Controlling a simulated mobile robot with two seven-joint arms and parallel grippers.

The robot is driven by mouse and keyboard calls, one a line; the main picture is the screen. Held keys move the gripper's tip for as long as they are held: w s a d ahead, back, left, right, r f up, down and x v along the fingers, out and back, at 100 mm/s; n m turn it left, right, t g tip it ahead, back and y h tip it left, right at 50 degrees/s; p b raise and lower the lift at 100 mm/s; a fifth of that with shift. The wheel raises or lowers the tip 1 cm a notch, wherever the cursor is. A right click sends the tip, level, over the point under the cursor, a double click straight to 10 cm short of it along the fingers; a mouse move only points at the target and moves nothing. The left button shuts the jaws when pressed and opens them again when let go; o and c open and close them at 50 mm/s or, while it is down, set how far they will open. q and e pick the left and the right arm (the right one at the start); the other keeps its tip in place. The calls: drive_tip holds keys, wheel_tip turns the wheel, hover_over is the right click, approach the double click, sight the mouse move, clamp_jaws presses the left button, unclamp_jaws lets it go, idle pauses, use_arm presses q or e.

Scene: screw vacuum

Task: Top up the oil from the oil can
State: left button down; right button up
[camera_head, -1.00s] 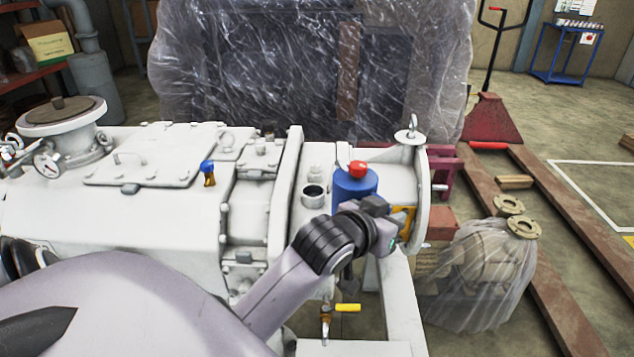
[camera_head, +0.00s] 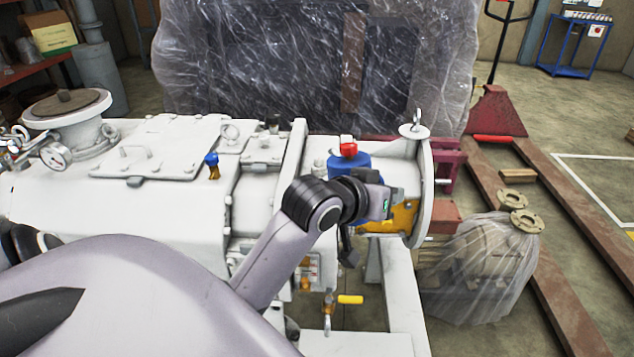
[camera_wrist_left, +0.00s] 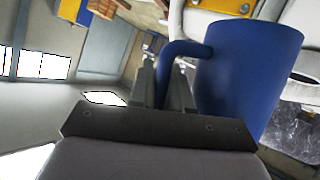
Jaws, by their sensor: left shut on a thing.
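The blue oil can (camera_head: 341,166) with a red cap (camera_head: 348,150) is held over the right end of the white machine (camera_head: 270,190). My left gripper is shut on the can's handle; my wrist hides the fingers and part of the can in the head view. In the left wrist view the fingers (camera_wrist_left: 165,85) are closed around the handle (camera_wrist_left: 185,48), beside the blue can body (camera_wrist_left: 245,75). The oil filler opening is hidden behind my arm and the can. I cannot see any oil flowing. My right gripper is not in view.
A blue-topped valve (camera_head: 211,163) and a gauge (camera_head: 55,156) stand on the machine's left part. A yellow-handled valve (camera_head: 348,299) is below my arm. The round end flange (camera_head: 424,195) rises right of the can. A plastic-wrapped block (camera_head: 320,70) stands behind.

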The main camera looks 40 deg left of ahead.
sight(363, 158)
use_arm(q)
drive_tip(key=a+r, duration=0.1)
drive_tip(key=r, duration=0.1)
drive_tip(key=a+r+n+h+p, duration=0.1)
drive_tip(key=r, duration=0.1)
drive_tip(key=a+r+n, duration=0.1)
drive_tip(key=shift+w+r+h, duration=0.25)
drive_tip(key=shift+r+h, duration=0.15)
drive_tip(key=shift+w+a+r+n+h+p, duration=0.1)
drive_tip(key=shift+a+r+n+h+p, duration=0.25)
drive_tip(key=shift+a+r+n, duration=0.4)
drive_tip(key=shift+w+a+r+n+h+b, duration=0.15)
drive_tip(key=shift+a+r+n+h+b, duration=0.5)
drive_tip(key=shift+a+n+h+b, duration=0.3)
idle(5.4)
